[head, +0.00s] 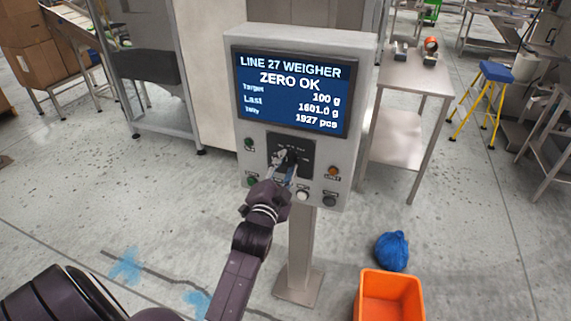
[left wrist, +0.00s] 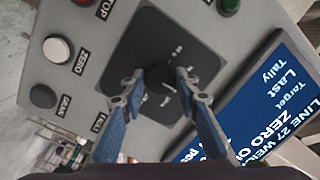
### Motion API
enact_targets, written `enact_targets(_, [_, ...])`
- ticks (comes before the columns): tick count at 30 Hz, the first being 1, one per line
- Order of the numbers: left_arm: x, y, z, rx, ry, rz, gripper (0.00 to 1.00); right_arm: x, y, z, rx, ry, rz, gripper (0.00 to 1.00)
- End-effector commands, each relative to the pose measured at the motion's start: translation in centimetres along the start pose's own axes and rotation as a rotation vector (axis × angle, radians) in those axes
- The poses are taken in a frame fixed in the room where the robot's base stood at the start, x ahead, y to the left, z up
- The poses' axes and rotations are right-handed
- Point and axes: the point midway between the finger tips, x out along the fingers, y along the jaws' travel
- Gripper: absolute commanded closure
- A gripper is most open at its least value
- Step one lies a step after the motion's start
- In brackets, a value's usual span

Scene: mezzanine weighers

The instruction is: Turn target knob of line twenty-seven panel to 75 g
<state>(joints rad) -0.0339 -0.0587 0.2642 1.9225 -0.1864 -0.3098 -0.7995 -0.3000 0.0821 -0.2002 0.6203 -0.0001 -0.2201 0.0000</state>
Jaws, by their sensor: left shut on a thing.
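The line 27 weigher panel (head: 350,150) is a grey box on a post. Its blue screen (head: 290,92) reads "ZERO OK", Target 100 g, Last 1601.0 g and a tally of 1927 pcs. Below the screen is a dark square plate (head: 306,146) with the target knob. In the left wrist view the black knob (left wrist: 161,77) sits between the two fingertips of my left gripper (left wrist: 160,84), which is shut on it. In the head view my left gripper (head: 284,163) covers most of the knob, and the dial marks are too small to read. My right gripper is not in view.
Buttons surround the plate, among them a white ZERO button (left wrist: 57,49) and an orange one (head: 333,171). An orange bin (head: 390,281) and a blue bundle (head: 392,250) are on the floor at right. A steel table (head: 413,80) stands behind the panel.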

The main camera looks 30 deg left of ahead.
Motion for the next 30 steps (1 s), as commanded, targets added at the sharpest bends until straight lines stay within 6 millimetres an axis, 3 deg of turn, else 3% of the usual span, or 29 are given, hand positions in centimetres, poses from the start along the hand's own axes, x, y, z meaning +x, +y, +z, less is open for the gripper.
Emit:
enact_targets(18, [0.0,-0.2,-0.2,-0.467,-0.025,0.036,0.95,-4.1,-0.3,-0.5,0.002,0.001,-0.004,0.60])
enact_targets(30, [0.0,-0.1,-0.1,-0.685,-0.034,0.050,0.95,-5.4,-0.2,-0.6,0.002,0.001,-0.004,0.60])
